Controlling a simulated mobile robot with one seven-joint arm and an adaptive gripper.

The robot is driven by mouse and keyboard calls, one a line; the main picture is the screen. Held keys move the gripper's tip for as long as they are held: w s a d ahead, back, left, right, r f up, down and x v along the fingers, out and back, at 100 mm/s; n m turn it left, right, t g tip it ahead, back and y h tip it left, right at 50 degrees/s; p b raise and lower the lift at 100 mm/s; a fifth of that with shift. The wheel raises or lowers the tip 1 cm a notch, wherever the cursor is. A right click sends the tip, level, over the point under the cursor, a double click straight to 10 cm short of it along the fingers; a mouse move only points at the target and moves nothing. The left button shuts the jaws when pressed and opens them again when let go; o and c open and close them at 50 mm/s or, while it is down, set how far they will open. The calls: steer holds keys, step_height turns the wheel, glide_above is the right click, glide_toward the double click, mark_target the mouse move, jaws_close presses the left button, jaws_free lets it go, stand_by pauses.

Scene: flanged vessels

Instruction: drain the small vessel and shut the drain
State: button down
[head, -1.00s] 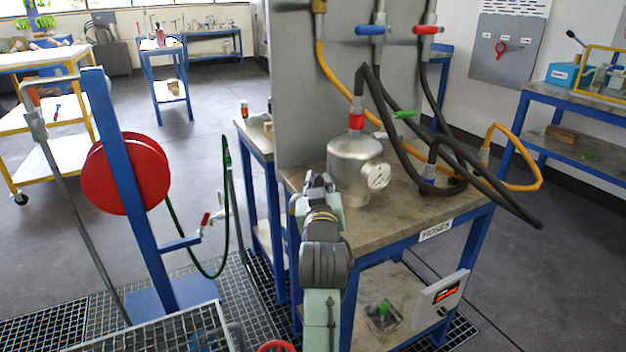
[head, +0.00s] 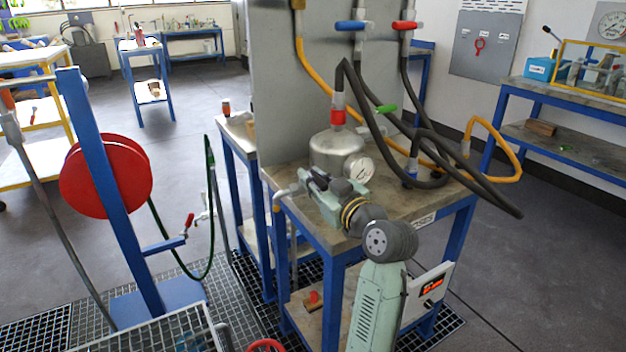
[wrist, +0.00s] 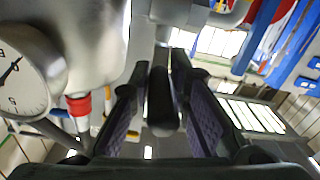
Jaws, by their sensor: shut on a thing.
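The small vessel (head: 330,150) is a silver pot on the bench with a dial gauge (head: 360,170) on its front. A red-collared black hose rises from its top. A grey elbow pipe (head: 287,190) turns down at the bench's left edge. My gripper (head: 312,180) is at the vessel's left front, close to this pipe. In the wrist view, my gripper (wrist: 160,80) has its fingers on both sides of a dark bar (wrist: 162,100), which looks like a handle. The gauge (wrist: 22,75) and vessel wall are close at left there. The handle's joint to the drain is hard to make out.
Blue (head: 352,26) and red (head: 404,26) valve handles sit on the panel. Black and orange hoses loop over the bench's right side. A red hose reel (head: 105,175) stands at left. A floor grate lies below.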

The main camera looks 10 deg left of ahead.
steer(key=shift+w+d+r, duration=0.15)
steer(key=shift+w+d, duration=0.1)
steer(key=c, duration=1.7)
jaws_free()
steer(key=shift+o, duration=0.9)
steer(key=shift+a, duration=0.25)
steer(key=shift+s, duration=0.1)
steer(key=v, duration=1.2)
